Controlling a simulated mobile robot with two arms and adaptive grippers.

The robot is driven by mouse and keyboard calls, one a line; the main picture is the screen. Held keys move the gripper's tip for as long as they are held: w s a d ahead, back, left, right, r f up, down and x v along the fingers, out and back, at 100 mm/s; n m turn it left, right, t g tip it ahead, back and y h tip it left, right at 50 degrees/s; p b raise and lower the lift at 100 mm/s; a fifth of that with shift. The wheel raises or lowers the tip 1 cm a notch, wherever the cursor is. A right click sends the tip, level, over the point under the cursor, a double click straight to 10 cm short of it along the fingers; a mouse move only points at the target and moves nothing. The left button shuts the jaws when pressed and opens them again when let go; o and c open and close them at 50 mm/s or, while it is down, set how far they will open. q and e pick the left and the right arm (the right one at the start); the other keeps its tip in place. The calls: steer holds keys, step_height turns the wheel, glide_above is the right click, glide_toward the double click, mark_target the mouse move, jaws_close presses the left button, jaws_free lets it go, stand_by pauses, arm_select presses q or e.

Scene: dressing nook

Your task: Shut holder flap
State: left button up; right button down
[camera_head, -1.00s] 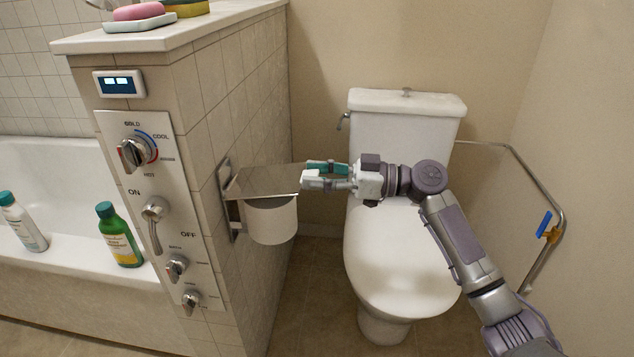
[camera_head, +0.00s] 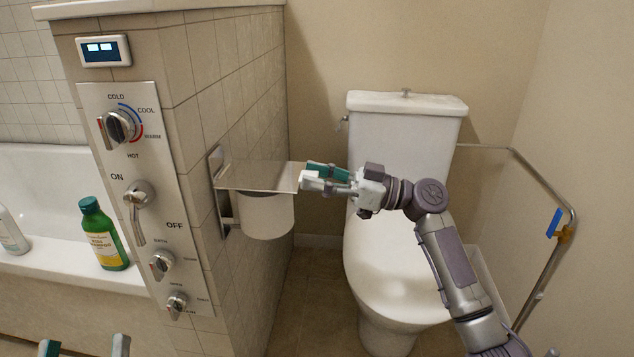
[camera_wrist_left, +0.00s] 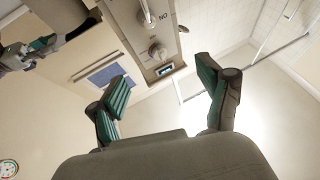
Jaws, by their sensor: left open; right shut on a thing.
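The holder flap (camera_head: 255,176) is a flat metal plate on the side of the tiled partition. It stands out roughly level above a white paper roll (camera_head: 266,214), which hangs below it. The holder's metal backplate (camera_head: 217,190) is on the tiles. My right gripper (camera_head: 311,178) is shut on the outer edge of the flap, in front of the toilet. My left gripper (camera_head: 85,347) shows only its fingertips at the bottom left, apart from the holder. In the left wrist view its two fingers (camera_wrist_left: 163,100) are wide open with nothing between them.
The partition's control panel (camera_head: 137,200) has knobs and a lever. A green bottle (camera_head: 102,236) and a white bottle (camera_head: 11,232) stand on the bathtub rim (camera_head: 60,268). The toilet (camera_head: 397,245) is behind my right arm. A grab rail (camera_head: 550,180) runs along the right wall.

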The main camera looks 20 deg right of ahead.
arm_select(q)
steer(key=shift+s+a+r+t+h, duration=0.1)
steer(key=shift+s+r+t+h, duration=0.05)
steer(key=shift+s+r+t, duration=0.5)
steer(key=shift+s+r+t+h, duration=0.15)
steer(key=shift+s+r+t, duration=0.2)
steer(key=shift+r+t, duration=0.35)
arm_select(e)
steer(key=shift+f, duration=0.3)
arm_select(q)
steer(key=shift+r, duration=0.1)
arm_select(e)
steer(key=shift+a, duration=0.1)
steer(key=c, duration=0.7)
jaws_free()
steer(key=shift+f, duration=0.1)
arm_select(q)
steer(key=shift+g, duration=0.25)
arm_select(e)
steer(key=shift+o, duration=0.7)
steer(key=v, duration=1.2)
